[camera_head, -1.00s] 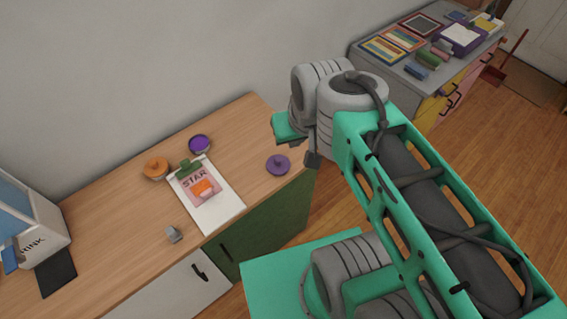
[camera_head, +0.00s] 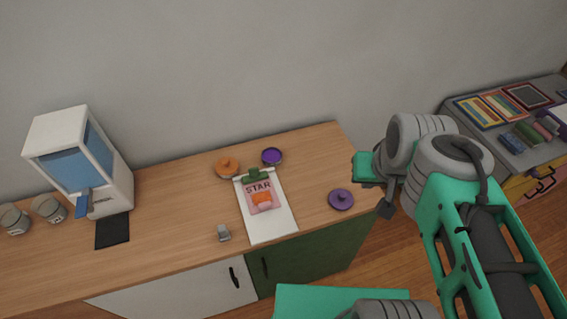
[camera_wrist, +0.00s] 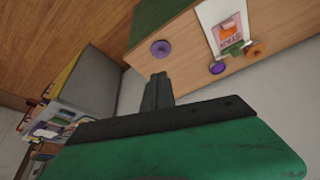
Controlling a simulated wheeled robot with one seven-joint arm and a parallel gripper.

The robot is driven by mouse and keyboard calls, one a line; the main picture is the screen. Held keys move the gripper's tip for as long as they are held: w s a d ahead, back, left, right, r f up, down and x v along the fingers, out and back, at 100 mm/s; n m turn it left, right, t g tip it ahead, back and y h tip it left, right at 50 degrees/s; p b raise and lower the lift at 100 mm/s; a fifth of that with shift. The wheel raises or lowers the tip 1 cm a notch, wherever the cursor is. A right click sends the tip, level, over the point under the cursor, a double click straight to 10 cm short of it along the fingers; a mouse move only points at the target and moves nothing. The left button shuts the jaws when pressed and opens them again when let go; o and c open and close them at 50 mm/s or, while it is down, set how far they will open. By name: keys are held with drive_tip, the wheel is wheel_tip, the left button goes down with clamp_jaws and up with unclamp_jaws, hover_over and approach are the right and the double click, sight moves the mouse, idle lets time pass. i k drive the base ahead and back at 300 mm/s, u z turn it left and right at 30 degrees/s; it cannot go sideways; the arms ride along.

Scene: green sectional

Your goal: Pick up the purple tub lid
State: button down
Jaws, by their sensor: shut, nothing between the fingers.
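The purple tub lid (camera_head: 341,199), a round disc with a knob, lies on the right end of the wooden cabinet top. It also shows in the wrist view (camera_wrist: 161,48). My gripper (camera_wrist: 158,84) is shut and empty, with its fingers pointing toward the cabinet in the wrist view and apart from the lid. In the head view my arm is to the right of the lid, and the fingertips (camera_head: 386,208) show beside the cabinet's right end. An open purple tub (camera_head: 272,156) stands further back on the same top.
An orange lidded tub (camera_head: 228,168) and a clipboard (camera_head: 281,222) with a STAR sheet lie left of the lid. A small grey clip (camera_head: 224,233) and a white drink machine (camera_head: 78,160) are further left. A grey-topped cabinet (camera_head: 518,143) stands at right.

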sight(340, 198)
drive_tip(key=u, duration=4.15)
drive_tip(key=k, duration=0.65)
drive_tip(key=z, duration=0.8)
